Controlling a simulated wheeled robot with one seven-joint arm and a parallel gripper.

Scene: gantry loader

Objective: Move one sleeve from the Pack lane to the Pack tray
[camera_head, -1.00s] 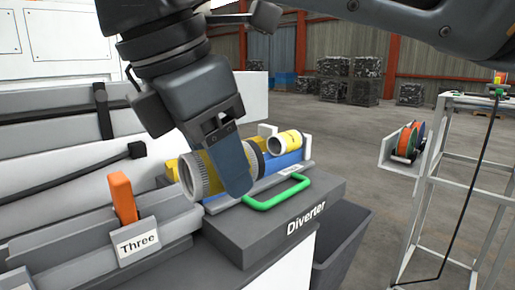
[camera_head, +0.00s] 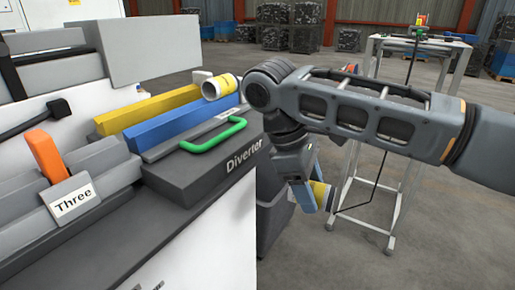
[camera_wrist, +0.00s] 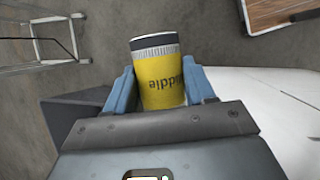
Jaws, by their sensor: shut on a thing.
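My gripper (camera_wrist: 160,82) is shut on a yellow sleeve (camera_wrist: 164,92) with a grey ribbed band and dark rim. Its upside-down lettering is partly hidden and reads "iddle". In the head view my gripper (camera_head: 315,197) hangs below my arm, right of the Diverter block, with the held sleeve (camera_head: 321,190) partly hidden by a blue finger. No Pack label is readable, so I cannot identify the Pack lane or Pack tray.
The dark Diverter block (camera_head: 215,165) carries a green handle (camera_head: 213,136). An orange lever (camera_head: 45,154) stands by the "Three" sign (camera_head: 73,201). A white frame stand (camera_head: 390,242) stands at right. A brown panel (camera_wrist: 285,12) shows in the wrist view. Open floor lies around the stand.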

